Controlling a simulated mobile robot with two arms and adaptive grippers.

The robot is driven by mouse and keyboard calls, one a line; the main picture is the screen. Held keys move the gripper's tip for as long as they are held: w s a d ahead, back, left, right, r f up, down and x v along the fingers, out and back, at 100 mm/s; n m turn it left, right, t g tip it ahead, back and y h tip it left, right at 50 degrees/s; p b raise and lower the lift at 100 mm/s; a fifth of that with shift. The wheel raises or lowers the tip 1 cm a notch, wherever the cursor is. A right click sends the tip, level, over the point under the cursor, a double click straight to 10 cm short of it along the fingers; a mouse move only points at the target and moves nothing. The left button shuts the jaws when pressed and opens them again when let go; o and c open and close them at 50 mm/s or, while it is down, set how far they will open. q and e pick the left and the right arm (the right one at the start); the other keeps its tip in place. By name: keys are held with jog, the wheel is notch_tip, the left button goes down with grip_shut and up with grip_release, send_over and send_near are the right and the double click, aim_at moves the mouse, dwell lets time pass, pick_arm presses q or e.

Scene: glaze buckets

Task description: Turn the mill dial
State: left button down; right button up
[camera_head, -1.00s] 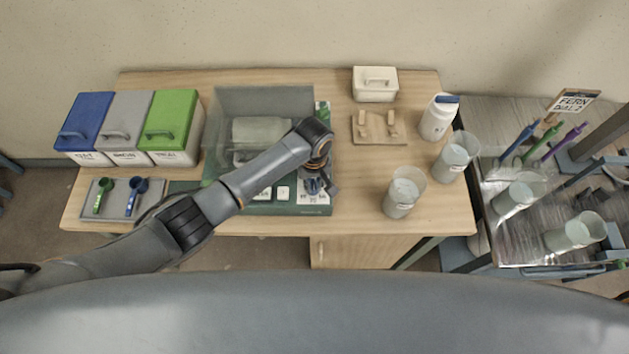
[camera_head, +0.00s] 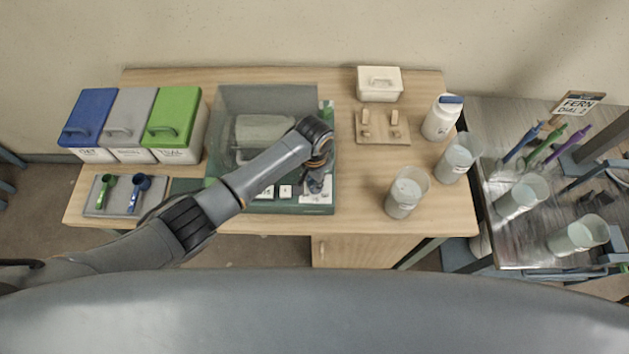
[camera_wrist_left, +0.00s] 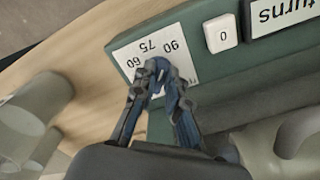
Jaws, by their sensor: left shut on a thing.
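The mill (camera_head: 328,150) has a green base and a clear cover over a pale jar (camera_head: 265,130). A white scale plate (camera_wrist_left: 187,50) with the numbers 60, 75 and 90 lies on its front right corner; it shows in the head view too (camera_head: 318,198). My left gripper (camera_wrist_left: 160,72) points down over this plate, its fingertips close together. In the head view the left gripper (camera_head: 317,186) is at the mill's front right. It is shut on the dial, which the fingers mostly hide. My right gripper is not in view.
A button marked 0 (camera_wrist_left: 221,34) sits beside the scale plate. Two cups (camera_head: 405,200) (camera_head: 455,165), a white bottle (camera_head: 440,125) and a wooden rack (camera_head: 382,138) stand right of the mill. A sign reading "FERN DIAL 2" (camera_head: 578,104) stands at the far right.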

pick_arm(q)
jog(key=shift+m, duration=0.8)
jog(key=shift+w, duration=0.1)
jog(key=c, duration=1.4)
grip_release()
jog(key=shift+o, duration=0.2)
notch_tip(320, 180, up, 12)
